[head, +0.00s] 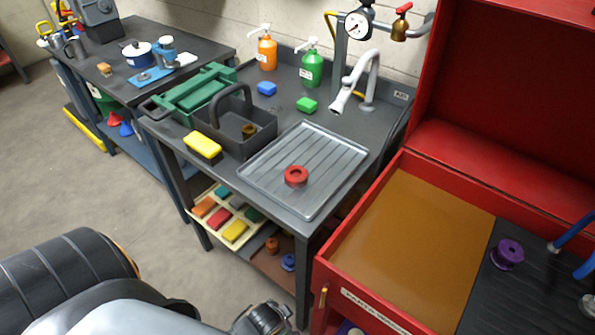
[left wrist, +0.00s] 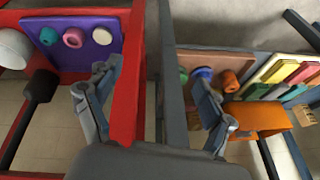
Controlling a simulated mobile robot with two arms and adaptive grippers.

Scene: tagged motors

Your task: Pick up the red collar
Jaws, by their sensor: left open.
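The red collar (head: 295,176) is a short ring with a hole in its middle. It lies on the grey ribbed tray (head: 262,178) on the dark workbench, near the tray's front. My left gripper (head: 262,320) shows at the bottom edge of the head view, low in front of the bench and well apart from the collar. In the left wrist view the left gripper (left wrist: 157,85) has its fingers spread wide with nothing held between them. That view does not show the tray or the collar on it. My right gripper is not in view.
A dark caddy (head: 262,133), a yellow sponge (head: 202,145) and a faucet (head: 362,85) surround the tray. A red cabinet (head: 350,272) stands close on the right. In the wrist view, a purple board (left wrist: 50,52) with rings lies left; shelf items (left wrist: 203,74) lie right.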

